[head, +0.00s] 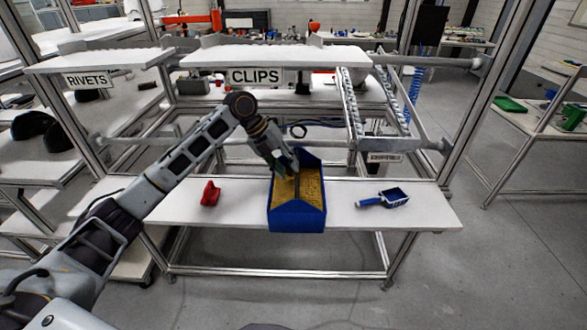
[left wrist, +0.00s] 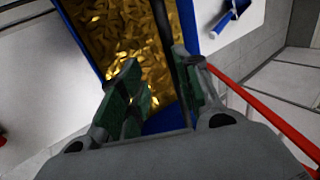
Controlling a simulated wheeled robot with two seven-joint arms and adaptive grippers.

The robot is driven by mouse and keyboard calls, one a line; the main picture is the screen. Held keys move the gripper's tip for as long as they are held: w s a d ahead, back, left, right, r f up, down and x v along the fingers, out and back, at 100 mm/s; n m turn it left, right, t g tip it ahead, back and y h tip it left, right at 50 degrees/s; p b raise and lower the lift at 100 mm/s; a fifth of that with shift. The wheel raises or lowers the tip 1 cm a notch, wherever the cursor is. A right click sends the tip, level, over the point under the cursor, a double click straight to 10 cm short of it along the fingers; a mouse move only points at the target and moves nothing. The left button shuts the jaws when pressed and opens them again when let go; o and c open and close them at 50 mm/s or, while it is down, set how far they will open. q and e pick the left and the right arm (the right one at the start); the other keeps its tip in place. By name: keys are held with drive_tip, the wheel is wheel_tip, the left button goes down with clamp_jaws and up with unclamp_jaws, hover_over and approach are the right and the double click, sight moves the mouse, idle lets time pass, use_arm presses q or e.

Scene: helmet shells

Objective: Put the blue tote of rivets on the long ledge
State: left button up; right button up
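The blue tote (head: 297,217) stands on the white table, filled with small gold pieces; a thin divider runs along its middle. In the left wrist view the gold contents (left wrist: 115,35) fill the upper middle. My left gripper (head: 285,172) is at the tote's far end. In the left wrist view its two green-padded fingers (left wrist: 158,92) are apart, with part of the blue tote wall showing between them; I cannot tell whether they touch it. Behind the table are a longer white ledge (head: 270,57) labelled CLIPS and a shorter one (head: 100,61) labelled RIVETS. My right gripper is not in view.
On the white table (head: 240,215), a red object (head: 210,194) lies left of the tote and a blue scoop (head: 385,198) lies right of it. Metal posts and rails frame the ledges. The ledge tops look clear.

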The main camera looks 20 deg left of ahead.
use_arm(q)
drive_tip(key=s+a+b, duration=0.2)
drive_tip(key=a, duration=0.7)
drive_tip(key=shift+s+a, duration=0.2)
drive_tip(key=shift+s, duration=0.2)
